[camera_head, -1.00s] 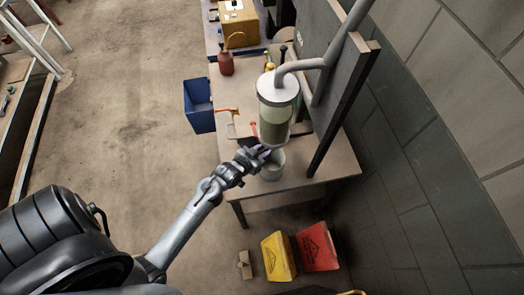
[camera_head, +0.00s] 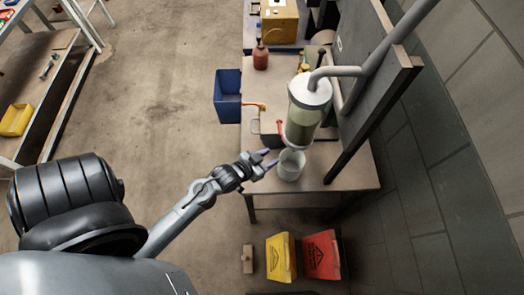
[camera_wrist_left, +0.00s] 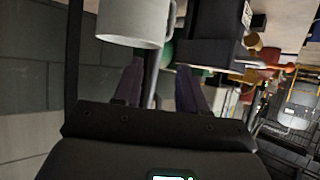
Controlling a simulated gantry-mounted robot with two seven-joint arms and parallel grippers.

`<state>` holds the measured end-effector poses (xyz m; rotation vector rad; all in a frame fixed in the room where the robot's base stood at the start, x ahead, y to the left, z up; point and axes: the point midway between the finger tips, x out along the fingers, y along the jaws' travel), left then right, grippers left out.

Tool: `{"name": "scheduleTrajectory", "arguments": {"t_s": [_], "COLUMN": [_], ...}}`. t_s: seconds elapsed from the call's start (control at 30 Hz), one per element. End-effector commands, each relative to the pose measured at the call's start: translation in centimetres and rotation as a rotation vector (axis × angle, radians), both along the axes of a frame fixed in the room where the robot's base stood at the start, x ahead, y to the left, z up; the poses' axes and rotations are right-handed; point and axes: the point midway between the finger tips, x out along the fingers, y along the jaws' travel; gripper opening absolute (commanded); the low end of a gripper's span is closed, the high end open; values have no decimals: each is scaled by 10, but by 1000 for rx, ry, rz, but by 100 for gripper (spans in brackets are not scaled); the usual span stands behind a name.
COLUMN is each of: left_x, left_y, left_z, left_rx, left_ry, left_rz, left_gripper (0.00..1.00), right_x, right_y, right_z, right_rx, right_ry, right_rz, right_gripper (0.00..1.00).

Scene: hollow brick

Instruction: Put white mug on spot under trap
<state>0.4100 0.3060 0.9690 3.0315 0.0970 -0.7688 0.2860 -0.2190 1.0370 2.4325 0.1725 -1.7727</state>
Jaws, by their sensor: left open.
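The white mug (camera_head: 291,167) stands upright on the workbench (camera_head: 345,178), close beneath the clear cylindrical trap (camera_head: 304,122) with its pale cap and pipe. My left gripper (camera_head: 272,159) is open and empty just to the left of the mug, its fingertips pointing at it with a small gap. In the left wrist view the mug (camera_wrist_left: 133,22) shows at the top, beyond the two spread dark fingers (camera_wrist_left: 160,75). The marked spot under the trap cannot be made out; the mug and trap cover that area. My right gripper is not in view.
A dark upright panel (camera_head: 368,95) stands on the right of the bench. A blue bin (camera_head: 228,98) is at its left edge. A red bottle (camera_head: 260,58) stands farther back. Yellow (camera_head: 281,258) and red (camera_head: 321,255) containers are on the floor in front.

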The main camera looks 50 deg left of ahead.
Motion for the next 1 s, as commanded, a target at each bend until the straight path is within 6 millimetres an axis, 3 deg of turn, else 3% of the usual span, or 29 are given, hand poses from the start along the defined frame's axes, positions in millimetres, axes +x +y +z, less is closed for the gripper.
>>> {"name": "scheduleTrajectory", "arguments": {"t_s": [0.13, 0.37, 0.57, 0.8, 1.0], "left_x": [-18, -27, -39, -83, -115], "left_y": [-1, -10, -38, -73, -86], "left_z": [9, 20, 32, 54, 66], "left_rx": [0, 7, 28, 55, 66], "left_ry": [1, 59, 272, 572, 726], "left_rz": [0, -20, -82, -159, -196], "left_gripper": [41, 41, 41, 41, 41], "right_x": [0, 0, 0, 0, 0], "right_y": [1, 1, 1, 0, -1], "right_z": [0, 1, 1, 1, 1], "right_rx": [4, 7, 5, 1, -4], "right_ry": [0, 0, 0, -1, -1], "right_rz": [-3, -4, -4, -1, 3], "right_gripper": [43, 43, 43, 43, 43]}}
